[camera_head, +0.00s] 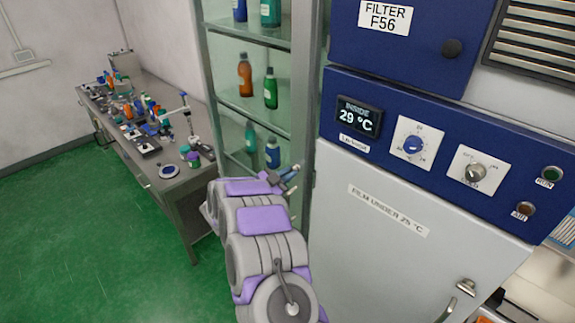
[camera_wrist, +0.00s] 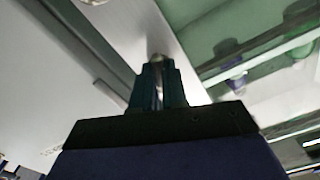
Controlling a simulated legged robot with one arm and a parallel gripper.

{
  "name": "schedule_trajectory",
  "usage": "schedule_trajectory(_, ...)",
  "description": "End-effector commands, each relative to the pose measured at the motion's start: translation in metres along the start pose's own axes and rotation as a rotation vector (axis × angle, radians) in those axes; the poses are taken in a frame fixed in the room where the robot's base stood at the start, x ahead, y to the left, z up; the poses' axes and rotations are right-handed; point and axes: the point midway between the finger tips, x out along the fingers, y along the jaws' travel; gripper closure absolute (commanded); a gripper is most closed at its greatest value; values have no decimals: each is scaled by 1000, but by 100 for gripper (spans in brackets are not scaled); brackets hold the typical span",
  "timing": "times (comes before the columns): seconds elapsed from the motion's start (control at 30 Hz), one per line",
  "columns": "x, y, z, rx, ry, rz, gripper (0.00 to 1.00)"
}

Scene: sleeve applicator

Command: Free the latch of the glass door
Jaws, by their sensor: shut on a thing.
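The glass door (camera_head: 230,100) of a tall metal-framed cabinet stands in the middle of the head view, with bottles on shelves behind it. My gripper (camera_head: 292,172) is at the door's right frame post, low down. In the wrist view my gripper (camera_wrist: 158,80) has its dark fingers close together around a small metal piece, which looks like the latch (camera_wrist: 156,60). It sits against the pale metal frame (camera_wrist: 140,30), beside the green-tinted glass. The fingers and my arm hide most of the latch, so its position cannot be told.
A white and blue oven-like unit (camera_head: 390,250) stands close on the right, with knobs, a display and a door handle (camera_head: 466,287). A cluttered grey bench (camera_head: 185,185) runs along the left wall. The green floor (camera_head: 80,240) at the left is clear.

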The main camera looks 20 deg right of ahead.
Motion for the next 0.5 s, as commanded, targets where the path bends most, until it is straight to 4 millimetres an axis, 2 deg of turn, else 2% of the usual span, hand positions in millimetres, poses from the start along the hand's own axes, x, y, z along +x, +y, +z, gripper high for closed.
schedule_trajectory(0.2, -1, -1, -2, -180, -2, -1, 100)
schedule_trajectory(0.5, -1, -1, 0, -347, -1, -3, 100)
